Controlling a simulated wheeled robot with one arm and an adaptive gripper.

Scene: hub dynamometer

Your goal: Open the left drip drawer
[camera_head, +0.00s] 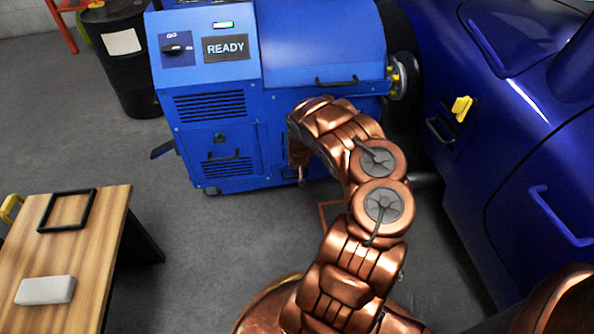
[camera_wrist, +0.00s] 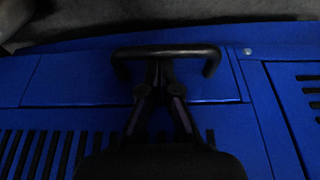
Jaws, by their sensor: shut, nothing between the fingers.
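The blue dynamometer (camera_head: 272,45) stands at the back in the head view, with a READY display on it. A black handle (camera_head: 223,156) is on its lower left front, above a small louvre, and another handle (camera_head: 337,82) is higher at right. My copper arm reaches to the machine's front, right of the lower left handle, and hides part of that front. In the wrist view, a black bar handle (camera_wrist: 165,50) crosses a blue panel (camera_wrist: 80,82). My gripper (camera_wrist: 158,70) is shut and empty, its fingertips close at the bar's middle. I cannot tell whether they touch.
A wooden table (camera_head: 95,260) with a black frame (camera_head: 66,210) and a white block (camera_head: 45,290) stands at left. A black drum (camera_head: 125,60) is at back left. A blue vehicle (camera_head: 510,140) blocks the right side. Grey floor lies open between table and machine.

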